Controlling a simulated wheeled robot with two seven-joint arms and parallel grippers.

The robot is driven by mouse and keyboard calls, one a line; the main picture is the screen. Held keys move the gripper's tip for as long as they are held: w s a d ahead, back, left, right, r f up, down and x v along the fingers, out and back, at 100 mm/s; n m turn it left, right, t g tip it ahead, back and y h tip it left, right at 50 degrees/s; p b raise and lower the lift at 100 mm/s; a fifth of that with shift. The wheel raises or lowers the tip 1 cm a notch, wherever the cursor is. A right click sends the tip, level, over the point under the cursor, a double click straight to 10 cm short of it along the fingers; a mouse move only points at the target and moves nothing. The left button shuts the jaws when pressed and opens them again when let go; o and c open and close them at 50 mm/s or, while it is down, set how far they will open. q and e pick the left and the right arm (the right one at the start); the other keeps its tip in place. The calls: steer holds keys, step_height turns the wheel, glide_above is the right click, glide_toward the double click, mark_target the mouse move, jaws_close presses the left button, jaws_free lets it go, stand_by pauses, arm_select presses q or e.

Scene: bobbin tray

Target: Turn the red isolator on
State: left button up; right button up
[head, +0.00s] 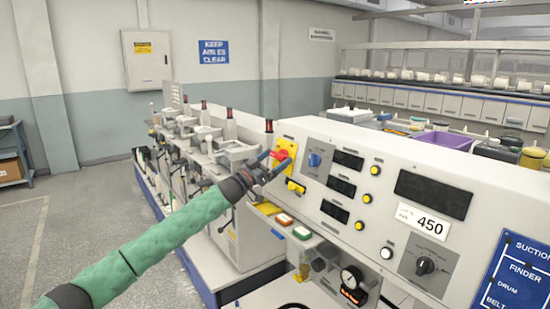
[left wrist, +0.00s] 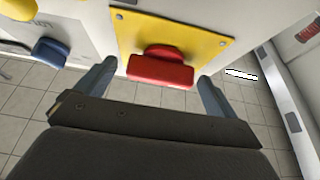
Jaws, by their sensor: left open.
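The red isolator handle (head: 281,154) sits on a yellow plate (head: 288,144) at the left end of the machine's front panel. In the left wrist view the red handle (left wrist: 160,70) lies crosswise on the yellow plate (left wrist: 190,35). My left gripper (head: 269,160) is at the handle in the head view. In the left wrist view its two fingers (left wrist: 155,85) stand open, one on each side of the red handle, with gaps showing between them and it. The gripper hides part of the handle in the head view. My right gripper is not in view.
A blue knob (head: 314,160) is just right of the isolator, with several yellow buttons (head: 377,170) and dark displays beyond. A black knob (head: 425,266) is lower right. A small ledge with coloured blocks (head: 284,219) is below the gripper. Open floor lies left.

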arm_select(q)
steer(key=shift+w, duration=0.2)
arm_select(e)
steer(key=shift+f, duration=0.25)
arm_select(q)
steer(key=shift+d, duration=0.1)
steer(key=c, duration=1)
